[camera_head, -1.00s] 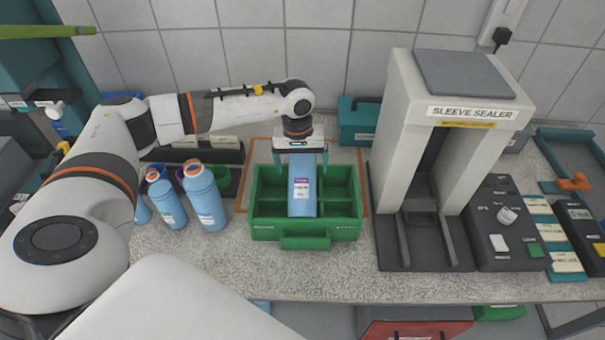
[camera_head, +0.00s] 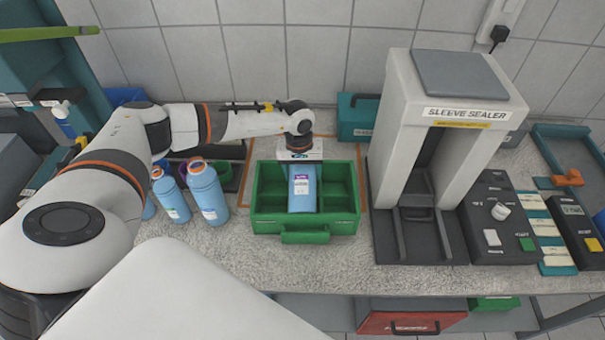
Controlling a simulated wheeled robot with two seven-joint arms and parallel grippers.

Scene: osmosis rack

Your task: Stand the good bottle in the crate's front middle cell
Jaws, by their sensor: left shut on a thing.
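The green crate (camera_head: 262,222) stands on the bench with its handle side toward me. A blue bottle (camera_head: 302,202) with a white and purple label is in the crate's middle column, toward the front. It looks roughly upright, its lower end hidden behind the front wall. I cannot tell whether it touches the crate floor. My left gripper (camera_head: 301,162) is above the crate, shut on the bottle's upper part; its fingertips are hard to make out. The crate cells to the left and right look empty. My right gripper is out of view.
Two blue bottles with orange necks (camera_head: 207,190) (camera_head: 170,195) stand left of the crate, with another partly hidden behind my arm. The sleeve sealer (camera_head: 398,150) stands close on the right. A teal box (camera_head: 357,118) is behind. Bench in front of the crate is clear.

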